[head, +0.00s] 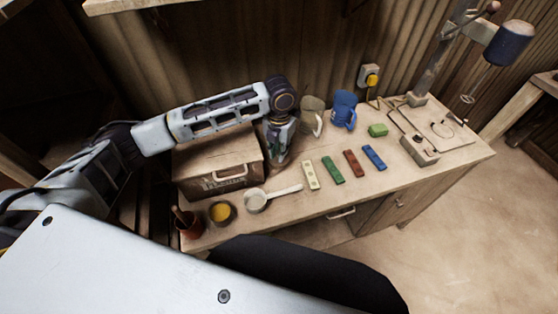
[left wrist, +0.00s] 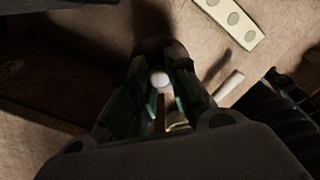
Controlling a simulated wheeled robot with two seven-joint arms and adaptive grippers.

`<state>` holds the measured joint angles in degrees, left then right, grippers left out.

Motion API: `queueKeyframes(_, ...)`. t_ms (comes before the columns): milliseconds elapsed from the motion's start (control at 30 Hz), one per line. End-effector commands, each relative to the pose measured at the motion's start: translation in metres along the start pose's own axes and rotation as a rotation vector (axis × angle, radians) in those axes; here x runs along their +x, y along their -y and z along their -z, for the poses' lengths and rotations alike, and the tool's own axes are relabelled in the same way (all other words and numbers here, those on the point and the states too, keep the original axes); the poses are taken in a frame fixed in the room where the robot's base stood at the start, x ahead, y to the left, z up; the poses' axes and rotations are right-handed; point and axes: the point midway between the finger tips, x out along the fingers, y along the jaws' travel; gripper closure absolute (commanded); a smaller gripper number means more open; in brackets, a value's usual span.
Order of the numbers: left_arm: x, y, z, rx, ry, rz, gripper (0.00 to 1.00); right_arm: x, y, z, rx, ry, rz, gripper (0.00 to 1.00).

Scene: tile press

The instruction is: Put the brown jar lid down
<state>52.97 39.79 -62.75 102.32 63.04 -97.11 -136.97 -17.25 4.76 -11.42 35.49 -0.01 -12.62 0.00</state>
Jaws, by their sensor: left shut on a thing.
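My left gripper (head: 279,158) is low over the workbench, just right of the wooden box (head: 215,152) and behind the white-handled scoop. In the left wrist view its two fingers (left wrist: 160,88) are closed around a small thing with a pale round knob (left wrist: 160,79). A dark brown shape (left wrist: 152,46) shows just beyond the fingertips; I take it for the brown jar lid, but it is dark and partly hidden. In the head view the lid is hidden by the gripper. I cannot tell whether it touches the bench. My right gripper is not in view.
A white scoop (head: 257,201), a cup with yellow contents (head: 222,213) and a cream tile (head: 311,175) lie in front. Green (head: 333,170), red (head: 353,163) and blue (head: 374,157) tiles lie to the right. A grey mug (head: 311,113) and a blue mug (head: 343,107) stand behind.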

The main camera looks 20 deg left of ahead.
Motion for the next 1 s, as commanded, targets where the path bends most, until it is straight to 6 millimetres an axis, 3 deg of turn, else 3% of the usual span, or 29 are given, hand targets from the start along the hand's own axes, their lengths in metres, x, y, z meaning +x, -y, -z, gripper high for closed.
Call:
queueKeyframes(467, 0.007, 0.000, 0.000, 0.000, 0.000, 0.001, 1.00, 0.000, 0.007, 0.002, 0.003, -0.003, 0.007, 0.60)
queueKeyframes(833, 0.046, 0.001, 0.000, -0.001, -0.001, 0.001, 1.00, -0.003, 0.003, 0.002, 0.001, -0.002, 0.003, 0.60)
queueKeyframes(1000, 0.054, 0.001, 0.000, 0.000, 0.001, 0.001, 1.00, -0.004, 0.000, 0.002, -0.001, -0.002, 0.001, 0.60)
